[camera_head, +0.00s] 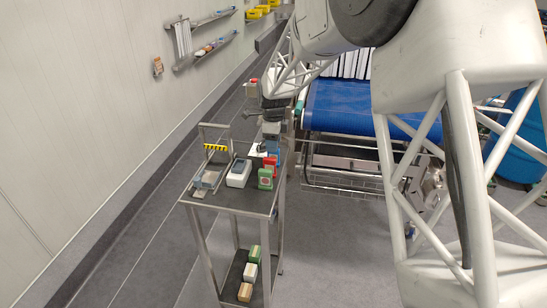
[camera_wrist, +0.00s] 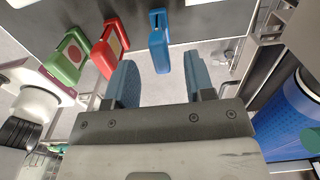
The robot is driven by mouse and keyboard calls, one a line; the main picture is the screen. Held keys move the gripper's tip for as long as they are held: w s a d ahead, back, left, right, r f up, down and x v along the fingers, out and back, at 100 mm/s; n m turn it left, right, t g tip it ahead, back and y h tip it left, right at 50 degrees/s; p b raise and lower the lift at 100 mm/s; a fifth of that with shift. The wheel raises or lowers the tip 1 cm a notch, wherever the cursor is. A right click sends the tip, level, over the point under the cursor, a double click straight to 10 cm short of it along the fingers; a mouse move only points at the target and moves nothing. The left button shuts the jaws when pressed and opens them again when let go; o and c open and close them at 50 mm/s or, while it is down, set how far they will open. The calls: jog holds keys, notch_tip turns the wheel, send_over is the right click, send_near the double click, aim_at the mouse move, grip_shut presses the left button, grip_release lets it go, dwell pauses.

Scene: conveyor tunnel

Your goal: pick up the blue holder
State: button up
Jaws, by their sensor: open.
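The blue holder (camera_wrist: 159,42) shows upper middle in the wrist view, at the edge of a grey surface. In the head view the blue holder (camera_head: 276,157) is small and partly hidden, behind the red and green holders on the cart's right side. My gripper (camera_wrist: 160,75) is open and empty, with its two blue-grey fingers spread. In the wrist view the blue holder lies beyond the fingertips, in line with the gap between them. In the head view my gripper (camera_head: 272,134) is over the back right of the cart, close to the blue holder.
A red holder (camera_wrist: 109,47) and a green holder (camera_wrist: 68,56) stand left of the blue one in the wrist view. The cart top (camera_head: 238,203) also bears a white device (camera_head: 239,174). A blue conveyor belt (camera_head: 345,103) is to the right. Several boxes lie on the lower shelf.

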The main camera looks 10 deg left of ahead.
aim_at(273, 154)
jog(key=shift+f, duration=2.6)
grip_shut()
